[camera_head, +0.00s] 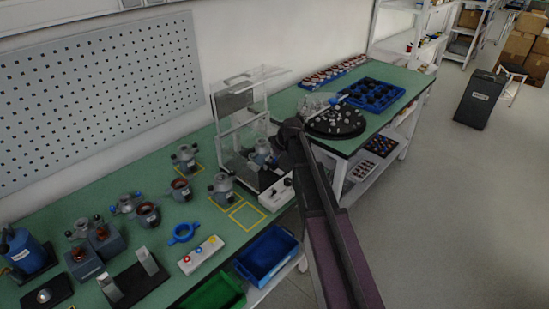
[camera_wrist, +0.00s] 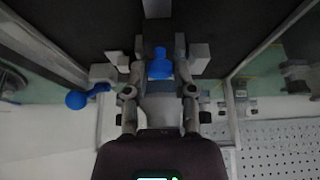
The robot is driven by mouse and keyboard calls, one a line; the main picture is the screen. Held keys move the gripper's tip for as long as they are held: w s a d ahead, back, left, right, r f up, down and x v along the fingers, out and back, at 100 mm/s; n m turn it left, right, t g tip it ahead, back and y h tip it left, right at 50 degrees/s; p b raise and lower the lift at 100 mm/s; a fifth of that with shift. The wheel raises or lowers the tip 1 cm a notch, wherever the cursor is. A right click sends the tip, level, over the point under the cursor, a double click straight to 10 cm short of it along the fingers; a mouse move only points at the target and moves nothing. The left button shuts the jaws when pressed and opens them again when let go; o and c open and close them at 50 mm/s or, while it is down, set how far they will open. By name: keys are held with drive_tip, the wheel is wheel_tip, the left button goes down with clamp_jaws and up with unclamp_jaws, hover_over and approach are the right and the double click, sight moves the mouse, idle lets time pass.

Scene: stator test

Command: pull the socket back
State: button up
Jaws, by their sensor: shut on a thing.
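In the wrist view, my gripper (camera_wrist: 159,76) has its two fingers on either side of a blue piece, which I take to be the socket (camera_wrist: 159,62). It is shut on this piece, in front of a dark block. A grey holder partly hides what lies behind it. In the head view, my arm reaches to the clear test box (camera_head: 240,140) with its lid raised. My fingertips and the socket are hidden there by the arm and the box contents.
In the wrist view, a blue ball knob (camera_wrist: 76,100) sits left of my gripper. In the head view, a white control box (camera_head: 276,193) stands at the test box's front. A round black turntable (camera_head: 335,124) and a blue tray (camera_head: 374,95) are to the right.

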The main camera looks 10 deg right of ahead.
drive_tip(key=shift+s+d, duration=0.65)
drive_tip(key=shift+s, duration=0.3)
drive_tip(key=o, duration=0.5)
drive_tip(key=shift+o, duration=0.2)
drive_tip(key=p+v, duration=0.5)
drive_tip(key=v, duration=0.1)
idle(0.7)
